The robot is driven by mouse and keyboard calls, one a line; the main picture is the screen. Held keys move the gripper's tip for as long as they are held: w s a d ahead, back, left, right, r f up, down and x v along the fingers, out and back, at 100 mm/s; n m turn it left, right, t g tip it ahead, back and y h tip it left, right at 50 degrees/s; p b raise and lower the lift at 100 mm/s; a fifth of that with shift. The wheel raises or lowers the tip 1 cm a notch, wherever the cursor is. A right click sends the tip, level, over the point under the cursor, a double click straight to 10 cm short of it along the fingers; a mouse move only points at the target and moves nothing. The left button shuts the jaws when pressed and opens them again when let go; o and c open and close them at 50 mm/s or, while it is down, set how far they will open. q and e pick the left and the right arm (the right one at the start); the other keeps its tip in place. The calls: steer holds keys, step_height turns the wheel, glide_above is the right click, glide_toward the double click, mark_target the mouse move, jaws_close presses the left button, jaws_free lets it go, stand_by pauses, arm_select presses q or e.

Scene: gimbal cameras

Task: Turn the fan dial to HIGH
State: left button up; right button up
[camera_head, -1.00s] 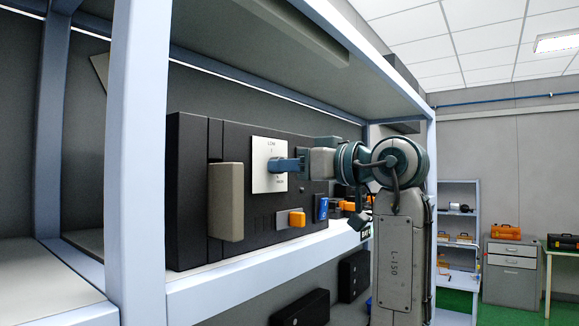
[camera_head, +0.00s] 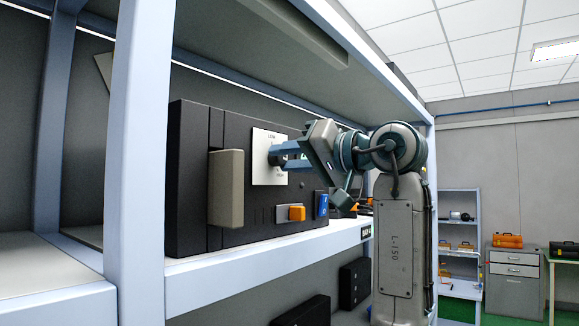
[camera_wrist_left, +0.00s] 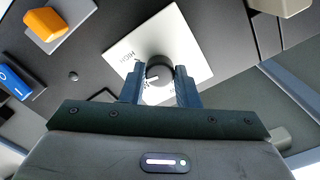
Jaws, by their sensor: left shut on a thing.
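The fan dial (camera_wrist_left: 159,68) is a dark round knob on a white plate (camera_head: 266,177) fixed to the front of a black unit (camera_head: 190,190). In the left wrist view my left gripper's blue fingers (camera_wrist_left: 158,80) stand on both sides of the knob. A white pointer line shows on the knob; its exact setting is hard to read. My right gripper is out of view.
An orange switch (camera_head: 296,213) and a blue rocker switch (camera_head: 322,205) sit right of and below the dial. A grey handle block (camera_head: 226,188) juts out at left. The shelf post (camera_head: 137,150) and the board overhead bound the space.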

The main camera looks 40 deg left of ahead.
arm_select(q)
steer(key=m+b, duration=0.2)
steer(key=m, duration=0.3)
steer(key=shift+m, duration=1.1)
steer(key=shift+b, duration=0.3)
steer(key=o, duration=1)
steer(key=shift+c, duration=0.2)
steer(key=shift+d, duration=0.1)
steer(key=shift+w+d+f+b, duration=0.1)
steer(key=shift+d+b, duration=0.25)
steer(key=shift+d, duration=0.05)
steer(key=w+d+b, duration=0.1)
steer(key=d+b, duration=0.2)
steer(key=d, duration=0.6)
steer(key=shift+d, duration=0.35)
